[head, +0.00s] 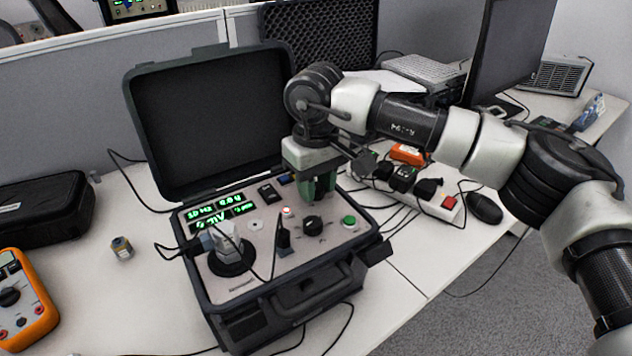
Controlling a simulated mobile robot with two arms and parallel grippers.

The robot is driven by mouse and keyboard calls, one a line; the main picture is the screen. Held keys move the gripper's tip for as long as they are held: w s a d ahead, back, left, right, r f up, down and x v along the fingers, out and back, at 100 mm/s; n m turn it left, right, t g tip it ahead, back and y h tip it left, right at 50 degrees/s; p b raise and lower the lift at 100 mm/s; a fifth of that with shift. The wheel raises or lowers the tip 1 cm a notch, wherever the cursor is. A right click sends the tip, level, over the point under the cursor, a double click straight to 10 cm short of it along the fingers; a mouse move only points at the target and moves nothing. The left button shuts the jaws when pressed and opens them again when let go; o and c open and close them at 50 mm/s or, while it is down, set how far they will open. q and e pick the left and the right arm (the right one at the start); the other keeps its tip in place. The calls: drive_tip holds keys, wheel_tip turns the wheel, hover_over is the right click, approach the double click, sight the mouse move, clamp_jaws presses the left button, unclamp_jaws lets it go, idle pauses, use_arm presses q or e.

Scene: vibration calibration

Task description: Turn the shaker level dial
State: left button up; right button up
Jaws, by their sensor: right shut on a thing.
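The open black calibrator case (232,322) stands on the white desk, its lid raised at the back. Its grey panel (262,285) carries green displays (213,212), a round shaker head (231,262), a black knob (313,225) and a green button (349,221). My right gripper (318,197) points down at the back right of the panel, just behind that black knob. Its green fingers are shut on what appears to be the shaker level dial, which they hide. I cannot read any dial marking. My left gripper is not in view.
An orange multimeter (22,300) and a black pouch (40,210) lie at left, near a small cylinder (122,248). Cables run over the panel and desk. A power strip (440,203), a mouse (485,208) and a monitor (505,50) are at right.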

drive_tip(key=o, duration=0.9)
drive_tip(key=shift+o, duration=0.2)
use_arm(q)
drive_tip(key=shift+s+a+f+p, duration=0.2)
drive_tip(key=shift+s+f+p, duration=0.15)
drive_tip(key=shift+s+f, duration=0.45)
use_arm(e)
wheel_tip(320, 180, up, 11)
